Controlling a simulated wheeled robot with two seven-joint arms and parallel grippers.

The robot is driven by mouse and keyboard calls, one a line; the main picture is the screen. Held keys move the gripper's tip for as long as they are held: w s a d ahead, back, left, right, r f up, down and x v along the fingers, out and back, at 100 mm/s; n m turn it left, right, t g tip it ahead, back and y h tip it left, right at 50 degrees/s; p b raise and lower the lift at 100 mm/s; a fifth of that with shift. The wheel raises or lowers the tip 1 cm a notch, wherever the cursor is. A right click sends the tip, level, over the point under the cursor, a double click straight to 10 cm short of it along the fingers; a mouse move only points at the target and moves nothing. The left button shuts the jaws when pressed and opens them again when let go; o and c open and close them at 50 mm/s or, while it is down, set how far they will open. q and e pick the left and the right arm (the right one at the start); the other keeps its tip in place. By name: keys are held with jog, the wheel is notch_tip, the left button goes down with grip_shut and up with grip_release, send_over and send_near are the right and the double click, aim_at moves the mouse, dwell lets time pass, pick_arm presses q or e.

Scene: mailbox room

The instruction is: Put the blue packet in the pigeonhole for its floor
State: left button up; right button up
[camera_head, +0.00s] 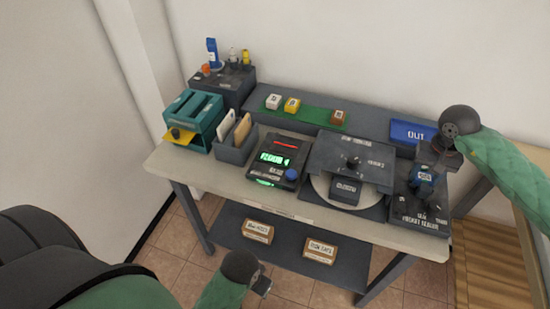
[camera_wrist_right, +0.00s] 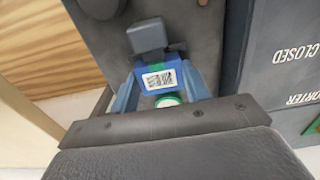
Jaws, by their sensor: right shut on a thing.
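The blue packet (camera_wrist_right: 143,68) has a white barcode label and sits between the fingers of my right gripper (camera_wrist_right: 160,92) in the right wrist view. In the head view my right gripper (camera_head: 432,164) is at the right end of the table, over a dark labelled block, with blue (camera_head: 424,176) showing under it. My right gripper is shut on the packet. My left gripper (camera_head: 262,286) is low in front of the table, and its jaws are too small to read. A pigeonhole for a floor cannot be clearly made out.
A scanner-like box (camera_head: 276,160) has a lit green display. A panel reading CLOSED (camera_wrist_right: 292,55) shows in the wrist view. Small blocks stand on a green strip (camera_head: 310,114). A teal box (camera_head: 196,120) is left.

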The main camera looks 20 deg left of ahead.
jog(key=shift+r, duration=0.15)
jog(key=shift+r, duration=2.1)
